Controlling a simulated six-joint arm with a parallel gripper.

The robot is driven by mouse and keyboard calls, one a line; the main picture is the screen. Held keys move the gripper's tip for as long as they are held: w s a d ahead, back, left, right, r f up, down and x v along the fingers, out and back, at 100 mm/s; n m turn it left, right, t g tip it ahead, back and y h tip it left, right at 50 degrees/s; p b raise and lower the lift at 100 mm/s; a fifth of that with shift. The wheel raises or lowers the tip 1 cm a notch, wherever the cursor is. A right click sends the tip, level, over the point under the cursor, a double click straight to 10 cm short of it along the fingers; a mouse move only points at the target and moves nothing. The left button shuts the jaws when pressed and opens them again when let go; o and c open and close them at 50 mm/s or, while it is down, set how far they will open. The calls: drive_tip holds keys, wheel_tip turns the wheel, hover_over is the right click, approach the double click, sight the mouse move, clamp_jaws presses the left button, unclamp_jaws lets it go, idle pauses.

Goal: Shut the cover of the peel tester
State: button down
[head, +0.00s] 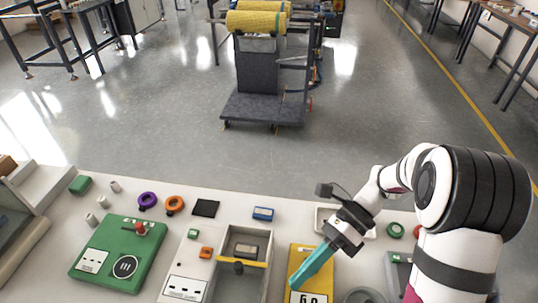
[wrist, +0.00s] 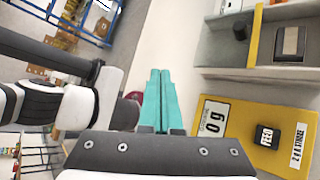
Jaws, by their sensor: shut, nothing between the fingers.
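A grey open-topped box (head: 229,287) stands at the front of the bench, with a yellow bar (head: 241,263) across it and a dark knob on the bar. A dark block (head: 246,250) lies inside. It looks like the peel tester with its inside uncovered, but I cannot read its label. The wrist view shows the box (wrist: 223,57), bar (wrist: 255,35) and block (wrist: 290,42) at upper right. My gripper (head: 294,284) has teal fingers, shut and empty, over the yellow unit right of the box. The fingertips (wrist: 160,72) are together in the wrist view.
The yellow unit (head: 322,258) reads 0 g; its FEED button (wrist: 266,136) shows in the wrist view. A green device (head: 120,252) stands left.

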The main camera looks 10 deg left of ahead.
sight(250, 276)
drive_tip(key=w+f+m+y, duration=0.1)
drive_tip(key=f+m+y, duration=0.1)
drive_tip(key=f+m, duration=0.1)
drive_tip(key=w+a+f+m+y, duration=0.1)
drive_tip(key=w+f+m+y, duration=0.1)
drive_tip(key=f+m, duration=0.1)
drive_tip(key=w+f+m+g+y, duration=0.1)
drive_tip(key=w+f+m+y, duration=0.1)
drive_tip(key=f+m, duration=0.1)
drive_tip(key=shift+a+f+m, duration=0.3)
drive_tip(key=shift+f+m, duration=0.1)
drive_tip(key=shift+f, duration=0.4)
drive_tip(key=shift+a+f+y, duration=0.15)
drive_tip(key=shift+a+y, duration=0.05)
drive_tip(key=shift+y, duration=0.1)
drive_tip(key=x, duration=1)
drive_tip(key=shift+s, duration=0.15)
drive_tip(key=w, duration=0.3)
drive_tip(key=shift+a, duration=0.2)
drive_tip(key=shift+w+a, duration=0.15)
drive_tip(key=shift+w, duration=0.4)
